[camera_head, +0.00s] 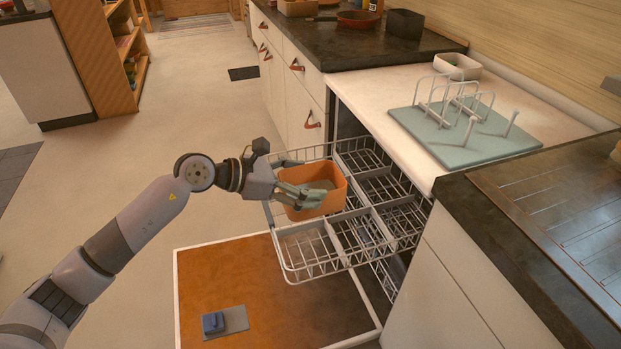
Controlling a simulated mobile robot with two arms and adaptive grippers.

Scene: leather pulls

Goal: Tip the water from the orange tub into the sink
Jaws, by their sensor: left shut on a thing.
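The orange tub (333,201) is at the dishwasher's pulled-out upper rack (310,257), inside its wire frame or just above it; I cannot tell whether it touches the wires. It looks about upright. Its inside shows a greyish surface, and I cannot tell for sure that it is water. My left gripper (306,198) is shut on the tub's near left wall. The sink basin does not show; a grooved draining surface (570,215) is in the dark counter at the right. My right gripper is not in view.
A pale green mat with a white rack (455,130) lies on the white worktop, near a white container (457,66). Drawers with leather pulls (312,120) stand behind. Floor at left is clear.

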